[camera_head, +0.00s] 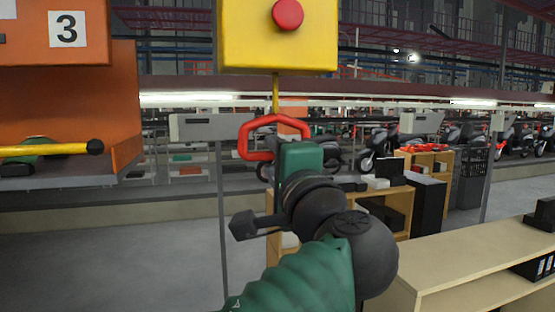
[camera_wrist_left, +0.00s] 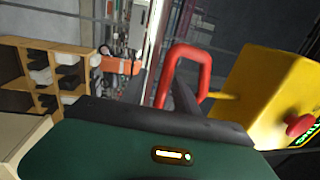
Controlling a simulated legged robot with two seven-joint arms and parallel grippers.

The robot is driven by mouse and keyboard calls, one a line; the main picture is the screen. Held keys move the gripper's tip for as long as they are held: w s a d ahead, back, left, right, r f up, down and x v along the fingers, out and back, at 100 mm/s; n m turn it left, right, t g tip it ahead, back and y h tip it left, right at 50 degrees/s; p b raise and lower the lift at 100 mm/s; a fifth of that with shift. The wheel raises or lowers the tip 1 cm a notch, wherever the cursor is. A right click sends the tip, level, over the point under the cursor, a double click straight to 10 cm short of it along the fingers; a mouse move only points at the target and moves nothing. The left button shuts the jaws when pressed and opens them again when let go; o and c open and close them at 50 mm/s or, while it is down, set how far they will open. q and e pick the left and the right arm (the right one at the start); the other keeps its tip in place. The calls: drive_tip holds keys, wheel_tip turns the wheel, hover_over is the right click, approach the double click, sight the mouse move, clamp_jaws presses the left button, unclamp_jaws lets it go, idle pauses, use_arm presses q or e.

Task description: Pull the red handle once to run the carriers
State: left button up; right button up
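The red handle (camera_head: 250,139) is a loop hanging on a yellow rod below a yellow box (camera_head: 277,38) with a red button (camera_head: 288,14). In the left wrist view the red handle (camera_wrist_left: 203,72) stands just beyond my gripper, with the yellow box (camera_wrist_left: 262,95) to its right. My left gripper (camera_head: 286,150) is at the lower right part of the handle, its green body covering part of the loop. In the wrist view a dark finger of my left gripper (camera_wrist_left: 183,92) overlaps the loop's opening. Whether the fingers touch or grip the handle is unclear. My right gripper is out of view.
An orange carrier (camera_head: 70,80) marked 3, with a yellow bar (camera_head: 50,148) and a green item, hangs at left. A pale shelf unit (camera_head: 470,262) stands at lower right. Grey posts (camera_head: 222,220) rise behind the handle. Parked motorcycles stand farther back.

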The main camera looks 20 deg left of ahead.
use_arm(q)
drive_tip(key=b+v, duration=0.2)
drive_tip(key=v, duration=0.7)
drive_tip(key=shift+s+d+b, duration=0.15)
drive_tip(key=shift+d+b, duration=0.1)
drive_tip(key=shift+b, duration=0.15)
